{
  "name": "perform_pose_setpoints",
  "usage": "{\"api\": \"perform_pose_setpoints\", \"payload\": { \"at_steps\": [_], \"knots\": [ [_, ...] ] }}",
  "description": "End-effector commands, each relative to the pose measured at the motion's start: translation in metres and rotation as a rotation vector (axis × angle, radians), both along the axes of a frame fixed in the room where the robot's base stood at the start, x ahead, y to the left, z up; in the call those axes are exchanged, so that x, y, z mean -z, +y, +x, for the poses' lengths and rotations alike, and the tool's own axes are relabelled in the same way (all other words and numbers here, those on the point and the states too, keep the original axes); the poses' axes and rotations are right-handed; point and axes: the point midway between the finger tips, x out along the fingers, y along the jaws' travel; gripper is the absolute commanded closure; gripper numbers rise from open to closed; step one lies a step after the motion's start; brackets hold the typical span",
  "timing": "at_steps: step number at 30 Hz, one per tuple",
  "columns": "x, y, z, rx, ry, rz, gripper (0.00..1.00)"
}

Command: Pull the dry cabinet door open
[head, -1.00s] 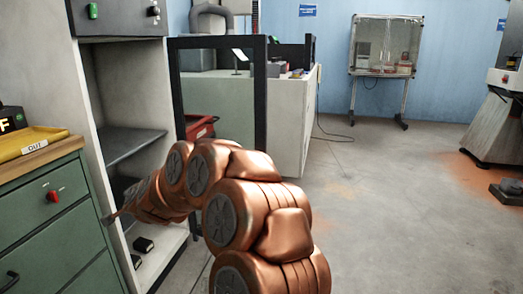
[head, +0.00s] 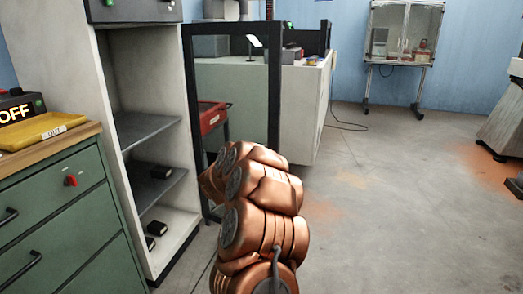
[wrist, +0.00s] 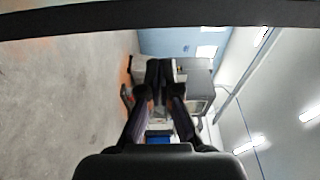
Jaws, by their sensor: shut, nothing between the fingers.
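The dry cabinet (head: 75,60) is the tall pale cabinet on the left in the head view. Its front is uncovered, and the shelves inside show. Its dark-framed glass door (head: 274,95) stands swung out to the right of the opening. My arm crosses in front of the door's lower part and hides it. My gripper (wrist: 160,82) shows in the wrist view with its fingers together and nothing between them. In the head view the gripper is hidden behind my arm links. A dark bar crosses the top of the wrist view; I cannot tell what it is.
A green drawer bench (head: 60,215) with a yellow tray (head: 40,131) stands at front left. Small black items (head: 161,172) lie inside the cabinet. A red trolley (head: 212,117) shows through the door. A pale counter (head: 303,110) stands behind. The floor to the right is clear.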

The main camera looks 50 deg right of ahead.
Motion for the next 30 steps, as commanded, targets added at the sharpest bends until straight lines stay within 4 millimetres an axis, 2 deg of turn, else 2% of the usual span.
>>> {"api": "perform_pose_setpoints", "payload": {
  "at_steps": [6, 18, 30],
  "knots": [
    [0.001, -0.03, 0.004, 0.001, -0.001, -0.002, 1.0],
    [0.002, -0.079, 0.012, -0.001, 0.0, 0.001, 1.0],
    [0.001, -0.113, 0.017, -0.003, 0.0, 0.002, 1.0]
  ]
}}
